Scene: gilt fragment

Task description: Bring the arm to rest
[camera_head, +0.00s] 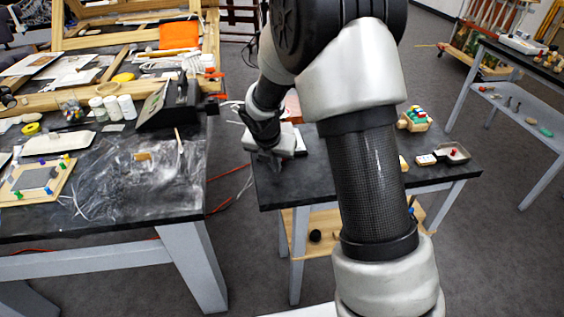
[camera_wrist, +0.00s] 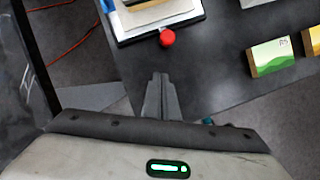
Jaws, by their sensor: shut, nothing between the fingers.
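My gripper (camera_wrist: 160,82) shows in the wrist view with its two dark fingers together and nothing between them. It points toward the dark tabletop (camera_wrist: 215,60), short of a white-edged flat item (camera_wrist: 190,25) with a red knob (camera_wrist: 167,38). I cannot tell the height of the fingers above the table. In the head view my gripper (camera_head: 272,158) hangs at the left edge of the small dark table (camera_head: 300,180), with my arm bent across the middle of the picture. Its fingertips are hard to make out there.
A cluttered dark workbench (camera_head: 185,200) stands at the left, with a gap of floor before the small table. A green box (camera_wrist: 272,57) and a yellow box (camera_wrist: 314,38) lie on the small table. Another table (camera_head: 510,95) stands at the right, beyond open floor (camera_head: 500,240).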

